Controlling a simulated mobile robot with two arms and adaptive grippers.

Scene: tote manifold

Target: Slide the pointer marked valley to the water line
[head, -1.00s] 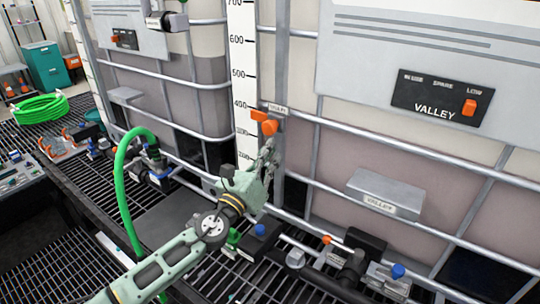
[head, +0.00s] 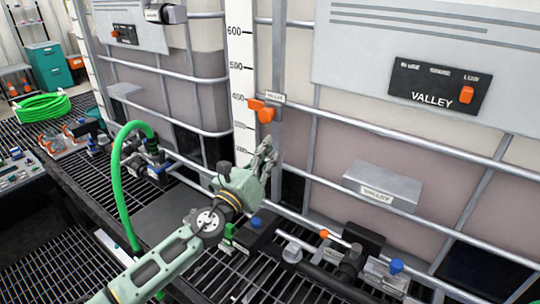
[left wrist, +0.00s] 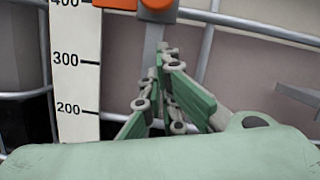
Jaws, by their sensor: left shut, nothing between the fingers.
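The orange pointer (head: 266,115) sits on a grey upright beside the white scale (head: 241,70), its tip slightly below the 400 mark. A small label (head: 275,98), too small to read surely, is by it. The pointer's lower part shows at the top of the left wrist view (left wrist: 157,5). My right gripper is not in view.
A black VALLEY panel (head: 440,87) with an orange switch at LOW is on the right tote. Metal cage bars (head: 400,135) cross its front. A grey VALLEY box (head: 382,185) juts out. Valves (head: 350,262) and a green hose (head: 120,165) stand below on grating.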

